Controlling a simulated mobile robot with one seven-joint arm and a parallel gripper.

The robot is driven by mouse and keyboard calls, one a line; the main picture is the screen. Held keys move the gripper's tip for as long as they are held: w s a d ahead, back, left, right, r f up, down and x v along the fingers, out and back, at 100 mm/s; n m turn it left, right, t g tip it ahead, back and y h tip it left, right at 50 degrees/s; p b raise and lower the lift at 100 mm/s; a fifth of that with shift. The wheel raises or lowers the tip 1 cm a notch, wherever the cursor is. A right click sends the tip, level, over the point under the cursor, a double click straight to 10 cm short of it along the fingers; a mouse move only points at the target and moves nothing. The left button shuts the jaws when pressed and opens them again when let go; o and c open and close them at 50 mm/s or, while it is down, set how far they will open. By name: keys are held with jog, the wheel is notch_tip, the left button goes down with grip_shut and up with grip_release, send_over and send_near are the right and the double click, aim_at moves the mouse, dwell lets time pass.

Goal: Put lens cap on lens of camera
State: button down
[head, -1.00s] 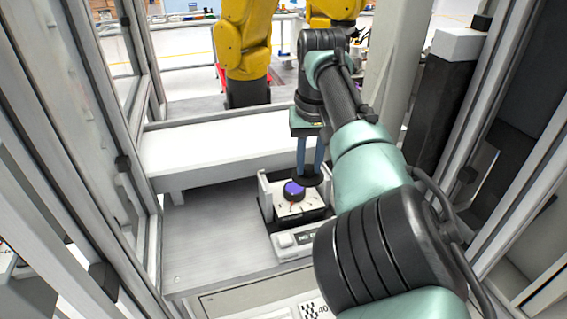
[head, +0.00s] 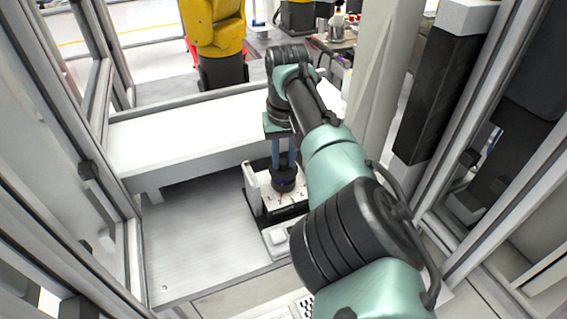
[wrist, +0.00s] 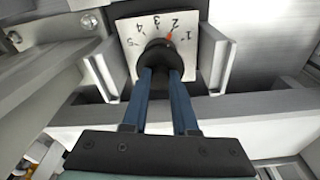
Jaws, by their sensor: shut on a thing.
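My gripper (head: 284,163) points down with its two blue fingers shut on the dark lens cap (head: 284,170). The cap is directly over the camera lens (head: 284,185), a short dark cylinder on the white numbered plate. The purple lens face is hidden now. I cannot tell whether the cap is fully seated or just above the lens. In the wrist view the fingertips (wrist: 160,70) hold the black cap (wrist: 158,45) in front of the plate (wrist: 187,60), hiding most of the lens.
Upright metal brackets (head: 253,188) flank the plate. A white beam (head: 190,135) runs behind the fixture. The grey metal table (head: 195,235) is clear to the left. Frame posts stand on both sides, and a yellow robot arm (head: 215,35) is beyond.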

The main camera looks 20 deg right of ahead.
aim_at(284, 173)
jog(key=shift+f, duration=1)
jog(key=shift+f, duration=0.25)
jog(key=c, duration=0.7)
grip_release()
jog(key=shift+r, duration=0.1)
jog(key=r, duration=0.4)
jog(key=s+r, duration=0.1)
jog(key=r, duration=0.7)
jog(key=shift+s+a+r, duration=0.1)
jog(key=shift+s+a, duration=0.05)
jog(key=shift+s, duration=0.05)
